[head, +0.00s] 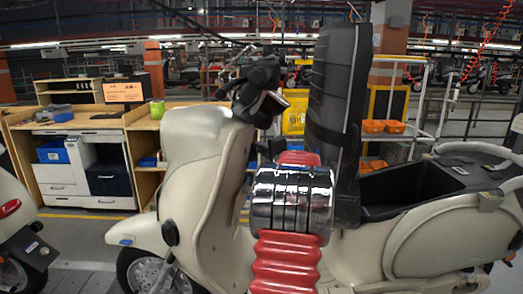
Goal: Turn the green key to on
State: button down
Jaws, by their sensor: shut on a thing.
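A cream scooter (195,150) stands across the middle of the head view, its front to the left and its open under-seat bay to the right. The rear of its leg shield faces my arm. A small dark end part, which looks like my gripper (268,149), sticks out left of my tall dark arm link, close against the rear of the leg shield below the handlebar (258,85). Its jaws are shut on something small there. The green key itself cannot be seen; jaws and arm cover that spot, so its angle cannot be told.
My red and chrome arm blocks the scooter's centre. A workbench (75,120) with a green cup (157,109) and blue bins stands behind at left. Orange bins (384,126) on a rack are behind at right. Part of another scooter (15,215) is at the left edge.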

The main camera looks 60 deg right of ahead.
jog(key=shift+f, duration=0.1)
dwell(0.5)
jog(key=shift+f+m+g+y, duration=0.2)
jog(key=shift+m+g+y, duration=0.3)
jog(key=shift+g, duration=0.2)
jog(key=shift+a+f+m+g+y, duration=0.1)
jog(key=shift+f+m+g+y, duration=0.25)
jog(key=shift+g, duration=0.2)
jog(key=shift+a+f+m+g+y, duration=0.1)
jog(key=shift+m+g+y, duration=0.15)
jog(key=shift+g+y, duration=0.25)
jog(key=shift+s+f+m+g+y, duration=0.1)
jog(key=shift+f+m+g+y, duration=0.05)
jog(key=shift+m+g+y, duration=0.25)
jog(key=shift+s+a+f+m+g+y, duration=0.2)
jog(key=shift+f+m+g+y, duration=0.1)
jog(key=shift+g+y, duration=0.35)
jog(key=c, duration=1.8)
grip_release()
jog(key=shift+r, duration=0.1)
